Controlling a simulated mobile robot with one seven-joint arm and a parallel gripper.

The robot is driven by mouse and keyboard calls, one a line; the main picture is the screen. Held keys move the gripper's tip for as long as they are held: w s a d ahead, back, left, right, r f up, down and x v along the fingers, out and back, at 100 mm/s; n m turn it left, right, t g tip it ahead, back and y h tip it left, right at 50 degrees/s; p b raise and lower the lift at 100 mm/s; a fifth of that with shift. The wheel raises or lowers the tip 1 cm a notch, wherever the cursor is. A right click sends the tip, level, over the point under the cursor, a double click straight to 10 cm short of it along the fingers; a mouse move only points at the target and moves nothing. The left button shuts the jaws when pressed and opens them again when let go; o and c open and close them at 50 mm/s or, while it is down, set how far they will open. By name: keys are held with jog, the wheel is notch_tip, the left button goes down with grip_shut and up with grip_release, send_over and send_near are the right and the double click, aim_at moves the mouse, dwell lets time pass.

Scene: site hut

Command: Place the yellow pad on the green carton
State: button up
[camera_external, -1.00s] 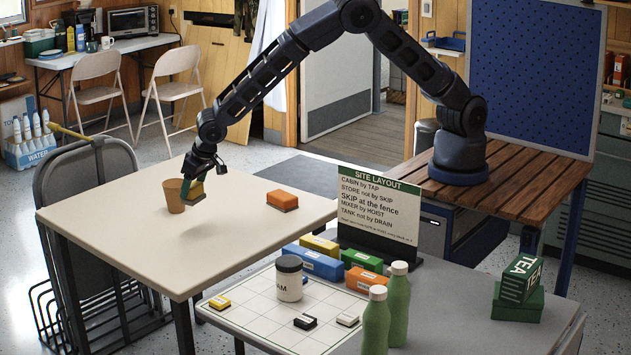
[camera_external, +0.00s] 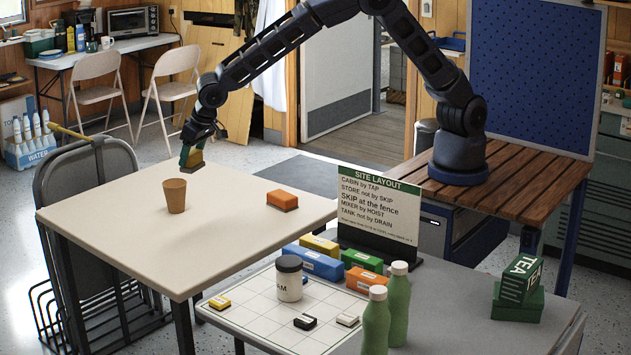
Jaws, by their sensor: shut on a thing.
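The fingers partly hide the pad. A dark green carton marked TEA (camera_external: 521,277) is on the grey table at the right, turned at an angle on top of another green box (camera_external: 518,304). It is far from my gripper.
The brown cup (camera_external: 175,196) and an orange pad (camera_external: 283,200) stand on the cream table (camera_external: 120,222). The grey table bears a SITE LAYOUT sign (camera_external: 378,207), a gridded board with small blocks, a lidded jar (camera_external: 289,280), two green bottles (camera_external: 376,322) and coloured blocks.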

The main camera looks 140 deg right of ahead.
jog(key=w+a+r+n+t, duration=0.15)
jog(key=w+a, duration=0.35)
jog(key=a, duration=0.9)
jog(key=w+a+r+n, duration=0.3)
jog(key=w+a, duration=0.1)
jog(key=a, duration=0.9)
jog(key=a+r+n+t+y, duration=0.1)
jog(key=a+r+n, duration=0.2)
jog(key=a, duration=2.1)
notch_tip(320, 180, up, 6)
jog(key=f+n+y, duration=0.1)
jog(key=n+y, duration=0.2)
jog(key=n, duration=0.5)
send_over(521, 268)
jog(key=s, duration=0.2)
jog(key=shift+t, duration=0.55)
notch_tip(521, 268, down, 19)
jog(key=shift+w+f, duration=0.1)
